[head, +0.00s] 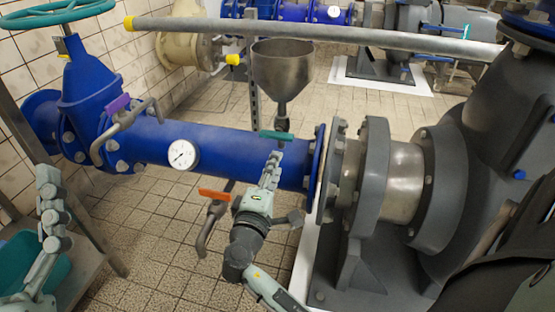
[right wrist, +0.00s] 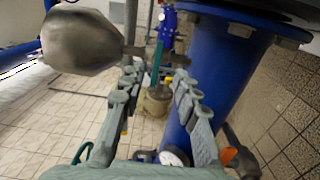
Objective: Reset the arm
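My right gripper (head: 273,158) reaches up from the bottom middle of the head view, in front of the blue pipe. Its tips are just below a teal valve handle (head: 277,135) under the metal funnel (head: 283,75). In the right wrist view its two fingers (right wrist: 155,78) are apart, and the teal handle (right wrist: 157,62) shows in the gap between them. I see no grip on it; whether they touch is unclear. My left gripper (head: 50,200) is at the left edge of the head view, seen from the side, so its opening is hidden.
The blue pipe (head: 228,150) with a white gauge (head: 183,155) runs to a grey flanged pump (head: 440,190). An orange-handled valve (head: 214,194) is left of my right gripper. A grey rail (head: 320,32) crosses above. A teal bin (head: 35,262) is at lower left. Tiled floor is open at lower middle-left.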

